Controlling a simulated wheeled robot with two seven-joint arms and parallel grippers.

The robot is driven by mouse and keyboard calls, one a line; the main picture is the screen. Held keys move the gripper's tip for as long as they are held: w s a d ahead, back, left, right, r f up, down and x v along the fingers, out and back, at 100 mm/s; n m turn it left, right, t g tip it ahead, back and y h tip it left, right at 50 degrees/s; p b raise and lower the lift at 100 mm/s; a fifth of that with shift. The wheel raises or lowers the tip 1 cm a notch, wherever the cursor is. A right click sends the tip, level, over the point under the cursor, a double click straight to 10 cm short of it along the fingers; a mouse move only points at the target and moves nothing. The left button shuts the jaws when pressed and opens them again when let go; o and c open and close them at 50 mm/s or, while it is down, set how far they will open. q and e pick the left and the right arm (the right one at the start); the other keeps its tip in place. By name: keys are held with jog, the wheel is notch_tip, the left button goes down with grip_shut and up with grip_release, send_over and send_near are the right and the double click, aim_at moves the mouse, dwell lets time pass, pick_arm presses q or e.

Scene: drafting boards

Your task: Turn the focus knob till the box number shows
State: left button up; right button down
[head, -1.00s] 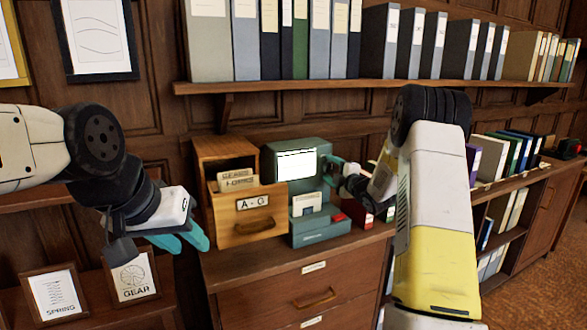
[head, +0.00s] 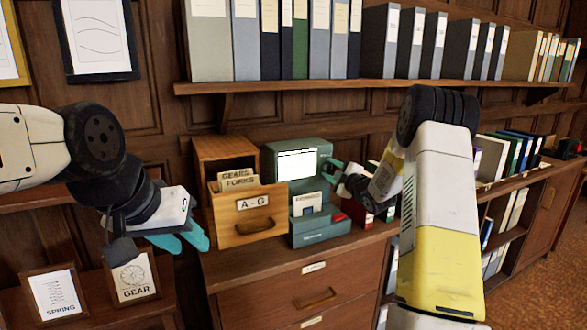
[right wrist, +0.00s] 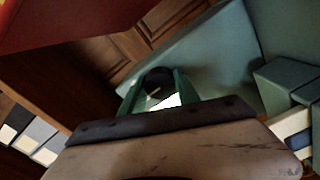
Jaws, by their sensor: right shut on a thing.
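A teal microfiche reader (head: 322,229) stands on the wooden cabinet, with a bright white screen (head: 297,164) whose writing is too small to read. The dark round focus knob (right wrist: 157,83) is on the reader's side in the right wrist view; in the head view my gripper hides it. My right gripper (head: 328,163) reaches the reader's right side. In the right wrist view its teal fingers (right wrist: 154,90) are shut around the knob. My left gripper (head: 185,242) hangs at the left, away from the reader, its two teal fingers apart and nothing between them.
An open wooden card drawer (head: 251,215) marked A-G stands just left of the reader. Framed SPRING (head: 57,293) and GEAR (head: 131,277) pictures stand below my left gripper. A shelf of binders (head: 300,86) runs above. Red-spined books stand right of the reader.

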jog(key=n, duration=0.4)
jog(key=shift+n, duration=1)
jog(key=n, duration=0.3)
jog(key=shift+a+f, duration=0.1)
jog(key=shift+n, duration=1.5)
